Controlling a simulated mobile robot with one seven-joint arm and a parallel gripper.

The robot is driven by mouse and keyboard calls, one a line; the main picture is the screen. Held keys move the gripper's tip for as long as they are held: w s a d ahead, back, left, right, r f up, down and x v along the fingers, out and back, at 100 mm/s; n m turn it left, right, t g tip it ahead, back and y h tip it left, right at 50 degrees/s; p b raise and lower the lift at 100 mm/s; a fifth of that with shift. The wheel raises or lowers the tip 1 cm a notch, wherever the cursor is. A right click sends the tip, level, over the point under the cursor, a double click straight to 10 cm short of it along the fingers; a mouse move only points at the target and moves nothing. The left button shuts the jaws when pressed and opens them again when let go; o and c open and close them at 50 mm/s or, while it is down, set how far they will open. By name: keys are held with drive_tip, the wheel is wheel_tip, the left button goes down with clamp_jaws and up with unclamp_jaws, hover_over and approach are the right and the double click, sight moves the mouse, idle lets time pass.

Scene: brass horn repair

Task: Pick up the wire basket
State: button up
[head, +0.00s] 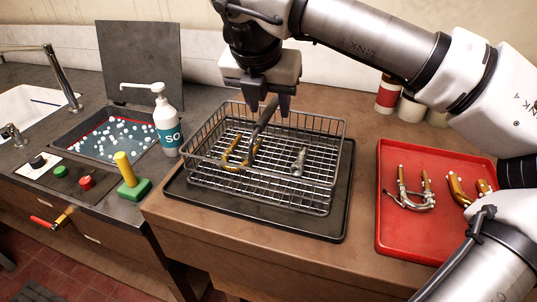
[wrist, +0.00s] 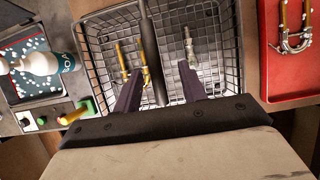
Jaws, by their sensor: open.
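The wire basket (head: 318,198) is grey metal and stands upright on a black tray (head: 334,232) on the wooden bench. A dark handle bar (head: 264,122) spans its middle; it also shows in the wrist view (wrist: 150,45). A brass U-shaped tube (head: 232,160) and a silver part (head: 299,161) lie inside the basket. My gripper (head: 268,106) is open above the basket, pointing down. In the wrist view its fingers (wrist: 160,75) lie on either side of the bar, apart from it. Whether the fingertips are level with the bar is hard to tell.
A red tray (head: 390,236) with brass parts lies to the right. A white soap bottle (head: 166,125), a green block with a yellow handle (head: 128,178) and a sink of bubbly water (head: 113,141) are on the left. Cans (head: 387,95) stand behind. The bench front is bare.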

sight(268, 110)
drive_tip(key=p+x, duration=0.1)
drive_tip(key=x, duration=0.1)
drive_tip(key=p+x, duration=0.1)
drive_tip(key=x, duration=0.2)
drive_tip(key=shift+w+a+r, duration=0.2)
drive_tip(key=shift+w, duration=0.15)
drive_tip(key=shift+f, duration=0.25)
drive_tip(key=shift+f+b, duration=0.25)
drive_tip(key=shift+b, duration=0.4)
clamp_jaws()
idle(0.4)
